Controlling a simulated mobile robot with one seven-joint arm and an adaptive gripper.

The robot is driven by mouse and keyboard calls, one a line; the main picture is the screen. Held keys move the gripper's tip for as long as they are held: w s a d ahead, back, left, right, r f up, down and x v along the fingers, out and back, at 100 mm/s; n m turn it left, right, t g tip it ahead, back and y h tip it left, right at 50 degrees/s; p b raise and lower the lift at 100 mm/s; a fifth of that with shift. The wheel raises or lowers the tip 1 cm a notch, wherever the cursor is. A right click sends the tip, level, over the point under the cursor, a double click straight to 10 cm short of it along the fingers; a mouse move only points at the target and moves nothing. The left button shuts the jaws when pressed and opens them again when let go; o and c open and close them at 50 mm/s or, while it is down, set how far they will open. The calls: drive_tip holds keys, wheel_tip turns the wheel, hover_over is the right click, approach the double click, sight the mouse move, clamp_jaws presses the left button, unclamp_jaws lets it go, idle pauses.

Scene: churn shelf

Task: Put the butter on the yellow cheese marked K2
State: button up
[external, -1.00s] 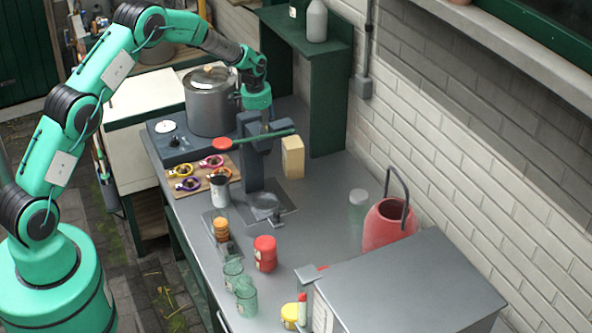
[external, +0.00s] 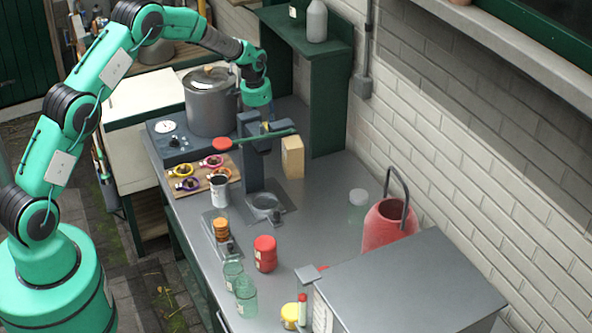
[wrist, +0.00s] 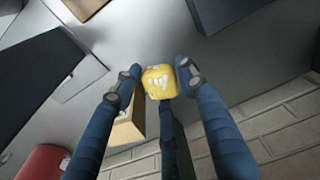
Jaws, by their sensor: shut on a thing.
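My gripper (external: 257,117) is above the bench, at the tall dark press stand. In the wrist view my gripper (wrist: 155,78) is shut on a small yellow lump with white marks, the butter (wrist: 158,84), held off the bench. Only a bit of yellow shows in the external view (external: 267,126). A yellow cheese (external: 290,316) sits at the bench's near edge, beside a red-topped tube; its mark is too small to read. A stack of orange pieces (external: 221,229) and a red cylinder (external: 265,253) stand further back, well away from my gripper.
A tan block (external: 292,157) stands just right of the press stand (external: 254,165). A steel pot (external: 210,101) is at left. Glass jars (external: 245,296), a red can (external: 388,230) and a big grey box (external: 410,285) occupy the near side.

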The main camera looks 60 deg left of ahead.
wheel_tip(320, 180, up, 23)
drive_tip(key=w+d+m+p, duration=0.1)
drive_tip(key=w+d+m, duration=0.15)
drive_tip(key=d, duration=1.35)
drive_tip(key=s+d+m+p, duration=0.1)
drive_tip(key=s+d+m, duration=0.1)
drive_tip(key=d, duration=1.1)
drive_tip(key=s+d+m+p, duration=0.1)
drive_tip(key=s+d+m, duration=0.2)
drive_tip(key=d, duration=1)
drive_tip(key=s+d+m+g+p, duration=0.1)
drive_tip(key=s+d+m+p, duration=0.15)
drive_tip(key=s+d, duration=0.95)
drive_tip(key=s+d+m+p, duration=0.1)
drive_tip(key=s+d+m, duration=0.45)
drive_tip(key=d, duration=1.05)
wheel_tip(320, 180, down, 18)
drive_tip(key=s+n, duration=0.1)
drive_tip(key=s, duration=0.1)
drive_tip(key=shift+a+f, duration=0.1)
drive_tip(key=shift+f, duration=0.05)
